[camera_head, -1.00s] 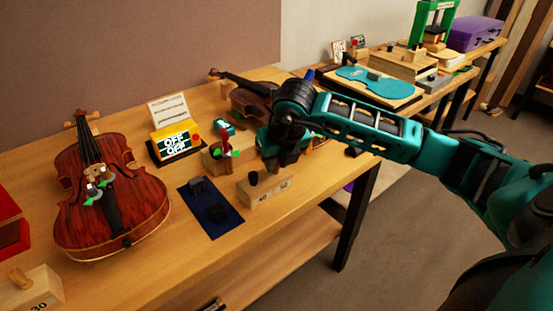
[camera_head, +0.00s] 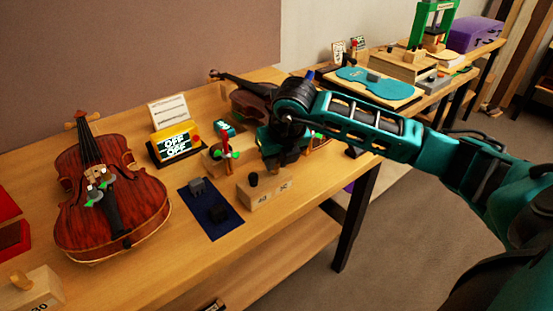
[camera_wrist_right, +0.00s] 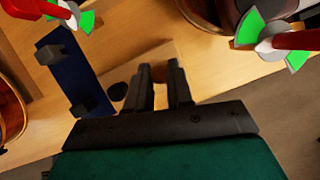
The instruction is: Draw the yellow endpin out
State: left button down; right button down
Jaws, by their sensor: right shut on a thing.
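My right gripper (camera_head: 282,157) hangs at the far side of the pale wooden block marked 40 and 50 (camera_head: 262,194). In the right wrist view its two dark fingers (camera_wrist_right: 165,75) stand close together. A small brownish thing (camera_wrist_right: 174,66) shows between the fingertips, mostly hidden by them. I cannot make out its yellow colour, or whether it is the endpin. A black peg (camera_head: 253,179) stands in the block beside the gripper. My left gripper is not in view.
A violin (camera_head: 110,195) lies at the left. A blue mat (camera_head: 222,226) with dark pieces, a yellow box reading OFF (camera_head: 176,142) and a small red-topped stand (camera_head: 224,139) are left of my gripper. Another violin (camera_head: 250,103) lies behind it.

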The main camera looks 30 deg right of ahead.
jog(key=shift+r, duration=0.35)
dwell(0.4)
jog(key=shift+r, duration=0.15)
jog(key=shift+r+p, duration=1)
jog(key=shift+r, duration=0.55)
notch_tip(320, 180, up, 2)
jog(key=shift+r, duration=2.5)
